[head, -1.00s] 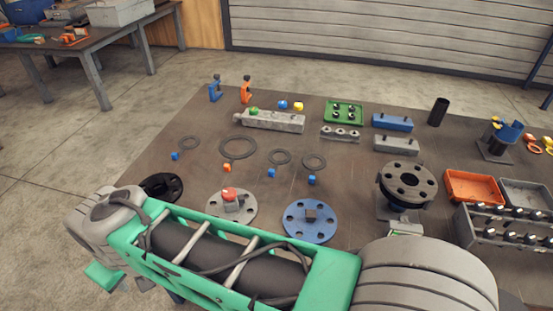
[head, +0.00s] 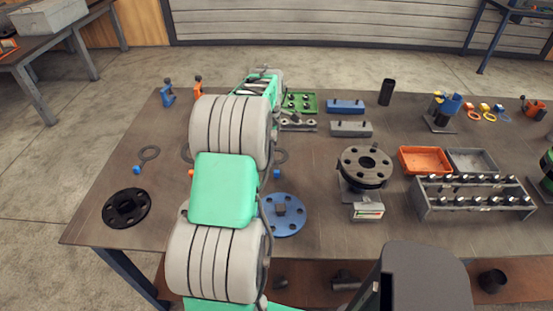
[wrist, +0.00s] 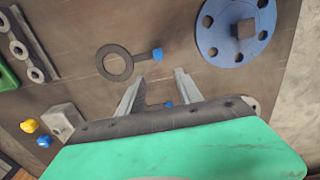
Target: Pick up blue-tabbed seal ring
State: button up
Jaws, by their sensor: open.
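A dark seal ring (wrist: 115,63) with a blue tab (wrist: 157,54) lies flat on the table in the wrist view, just beyond my gripper's fingertips. My gripper (wrist: 160,77) is open and empty, apart from the ring. A second blue tab (wrist: 168,104) shows between the fingers; its ring is hidden. In the head view, one blue-tabbed ring (head: 149,153) lies clear at the left, and another ring (head: 282,156) with a blue tab (head: 277,173) is partly behind my arm. My gripper is hidden in the head view.
A blue flange (head: 285,222) lies near the ring, with a black flange (head: 126,207) at the left. A flanged pipe (head: 364,168), an orange bin (head: 425,160) and a bolt rack (head: 475,198) stand to the right. An orange tab (head: 191,172) shows beside my arm.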

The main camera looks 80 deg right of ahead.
aim_at(277, 171)
jog(key=f, duration=0.2)
jog(key=s+f+p, duration=0.1)
jog(key=f, duration=0.2)
jog(key=s+f+p, duration=0.1)
jog(key=f, duration=0.2)
jog(key=shift+d+f, duration=0.1)
jog(key=shift+d, duration=0.15)
jog(key=shift+c, duration=0.3)
grip_shut()
